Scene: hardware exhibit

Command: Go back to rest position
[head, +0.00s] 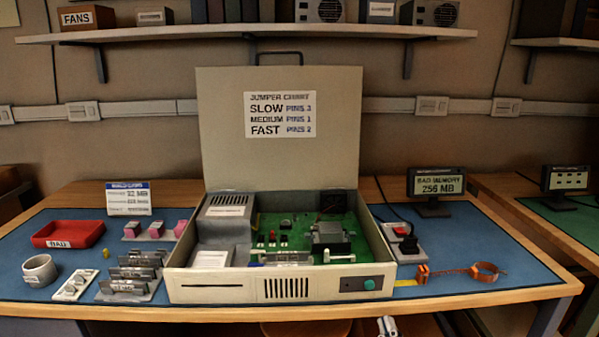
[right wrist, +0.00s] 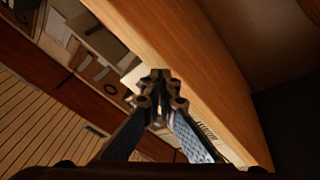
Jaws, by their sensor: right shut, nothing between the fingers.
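My right gripper (head: 387,325) shows at the bottom edge of the head view, below the front edge of the table. In the right wrist view the same gripper (right wrist: 160,88) has its fingertips together with nothing between them. It is apart from the table and everything on it. My left gripper is in neither view.
A wooden table (head: 450,297) with a blue mat bears an open computer case (head: 281,288), lid raised. A red tray (head: 68,234) and memory holders (head: 128,285) lie left. A small display (head: 436,185), a switch (head: 402,243) and an orange strap (head: 470,269) are right.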

